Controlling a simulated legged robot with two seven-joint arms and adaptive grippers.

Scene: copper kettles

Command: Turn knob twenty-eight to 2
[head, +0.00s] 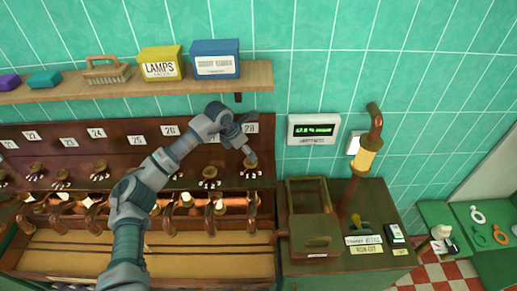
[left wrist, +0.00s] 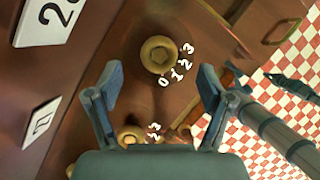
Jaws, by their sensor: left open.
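Knob twenty-eight is a round brass knob (head: 250,162) on the wooden panel, below the tag "28" (head: 250,128). In the left wrist view the knob (left wrist: 158,54) shows from the front, with white marks 0, 1, 2 and 3 (left wrist: 176,75) along one side. I cannot tell which mark it points to. My left gripper (head: 246,152) is at the knob in the head view and partly covers it. In the left wrist view the gripper (left wrist: 158,88) has its fingers spread, with the knob beyond the tips and nothing between them. My right gripper does not show clearly.
Neighbouring knobs, such as one (head: 210,172) to the left, sit along the panel. Copper pipework (head: 235,203) runs below. A shelf (head: 120,90) with boxes hangs above. A green cabinet (head: 345,265) with a copper spout (head: 374,125) stands right.

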